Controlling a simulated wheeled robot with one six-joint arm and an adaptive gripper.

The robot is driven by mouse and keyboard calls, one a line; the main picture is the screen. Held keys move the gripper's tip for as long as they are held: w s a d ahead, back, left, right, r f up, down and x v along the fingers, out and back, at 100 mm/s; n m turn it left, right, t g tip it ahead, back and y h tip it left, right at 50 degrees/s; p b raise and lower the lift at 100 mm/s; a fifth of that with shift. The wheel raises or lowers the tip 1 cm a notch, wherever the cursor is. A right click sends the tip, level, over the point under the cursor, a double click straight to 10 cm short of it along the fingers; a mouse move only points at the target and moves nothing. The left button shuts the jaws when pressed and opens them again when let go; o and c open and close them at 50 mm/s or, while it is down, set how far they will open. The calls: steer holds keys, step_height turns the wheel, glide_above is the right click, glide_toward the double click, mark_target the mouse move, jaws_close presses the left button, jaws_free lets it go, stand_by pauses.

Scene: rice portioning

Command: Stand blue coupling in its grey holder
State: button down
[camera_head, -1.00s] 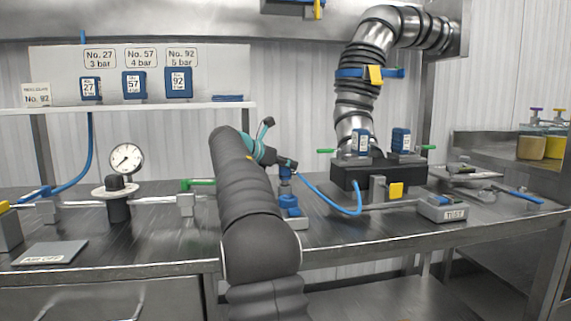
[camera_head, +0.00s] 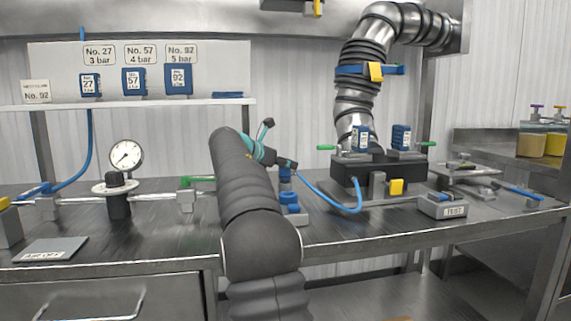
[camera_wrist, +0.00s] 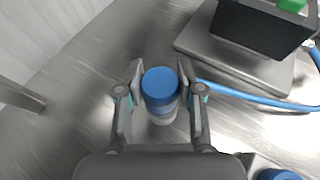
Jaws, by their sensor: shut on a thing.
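The blue coupling (camera_wrist: 160,86) is upright between the two fingers of my gripper (camera_wrist: 160,96), which is shut on it. A pale grey part (camera_wrist: 162,119) shows under its blue top; I cannot tell whether this is its own lower end or a holder. In the head view the coupling (camera_head: 285,174) shows just below my gripper (camera_head: 287,165), behind my arm. In front of it a second blue piece (camera_head: 290,198) sits on a grey block (camera_head: 298,219), partly hidden by my arm. I cannot tell whether that block is the grey holder.
A blue hose (camera_head: 335,201) runs from near my gripper to the black box (camera_head: 376,178) at right. A grey block marked TEST (camera_head: 442,207) stands farther right. A pressure gauge (camera_head: 126,155) stands at left. Bare steel table (camera_head: 345,232) lies in front.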

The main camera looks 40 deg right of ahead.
steer(key=shift+f, duration=0.3)
stand_by(0.7)
steer(key=shift+c, duration=0.9)
jaws_free()
steer(key=shift+r+p, duration=0.45)
steer(key=shift+r, duration=4.05)
